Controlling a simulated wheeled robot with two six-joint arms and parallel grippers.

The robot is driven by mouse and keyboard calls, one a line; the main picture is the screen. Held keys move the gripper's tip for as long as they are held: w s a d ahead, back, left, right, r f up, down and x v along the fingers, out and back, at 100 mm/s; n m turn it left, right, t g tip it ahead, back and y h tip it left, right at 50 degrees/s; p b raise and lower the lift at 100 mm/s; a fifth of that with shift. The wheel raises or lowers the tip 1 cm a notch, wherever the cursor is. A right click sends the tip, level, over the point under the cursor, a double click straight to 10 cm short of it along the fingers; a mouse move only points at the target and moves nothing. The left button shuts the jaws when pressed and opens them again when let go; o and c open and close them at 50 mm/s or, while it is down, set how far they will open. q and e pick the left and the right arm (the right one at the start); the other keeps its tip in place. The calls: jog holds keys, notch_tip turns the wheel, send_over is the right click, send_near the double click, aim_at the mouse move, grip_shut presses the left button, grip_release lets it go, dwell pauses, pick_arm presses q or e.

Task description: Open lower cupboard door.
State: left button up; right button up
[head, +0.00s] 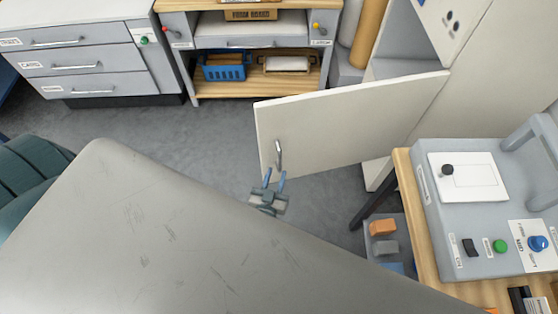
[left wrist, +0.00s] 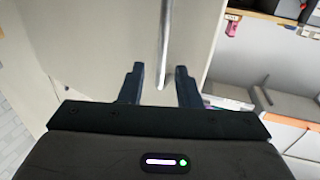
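The lower cupboard door (head: 345,120) is a plain off-white panel. It stands swung out wide from the cupboard (head: 400,40) at the upper right. Its upright metal handle (head: 279,153) is near the free edge. My left gripper (head: 274,178) is just below the handle, its two fingers apart. In the left wrist view, the handle bar (left wrist: 164,40) comes down to the gap between the open fingers (left wrist: 160,85). I cannot tell whether the bar is inside the gap or just beyond it. My right gripper is not in view.
A wooden-topped bench (head: 405,190) with a grey machine (head: 440,225) stands at the right. A grey drawer unit (head: 85,70) and a shelf unit with a blue basket (head: 224,66) stand at the back. The floor (head: 170,125) between is clear.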

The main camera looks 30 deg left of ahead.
pick_arm(q)
jog(key=s, duration=0.2)
jog(key=s+d, duration=0.1)
jog(key=s, duration=0.1)
jog(key=shift+s, duration=0.15)
jog(key=shift+f, duration=0.1)
jog(key=s+a+f+m+g+h+b, duration=0.1)
jog(key=s+f+g, duration=0.25)
jog(key=f, duration=0.55)
jog(key=s+a+f+m+g+h+b, duration=0.15)
jog(key=s+f, duration=0.25)
jog(key=f, duration=0.5)
jog(key=s+f+g+h+b, duration=0.1)
jog(key=s+f+g+b, duration=0.15)
jog(key=f, duration=0.65)
jog(key=s+a+f+g+b, duration=0.1)
jog(key=s+a+f+g, duration=0.3)
jog(key=s+f, duration=0.3)
jog(key=s+a+f+g+b, duration=0.1)
jog(key=s+a+f+g, duration=0.4)
jog(key=s, duration=0.8)
notch_tip(320, 180, down, 3)
jog(key=shift+s+a+f+y, duration=0.15)
jog(key=shift+s+a+y, duration=0.25)
jog(key=shift+a, duration=0.2)
jog(key=shift+w, duration=0.15)
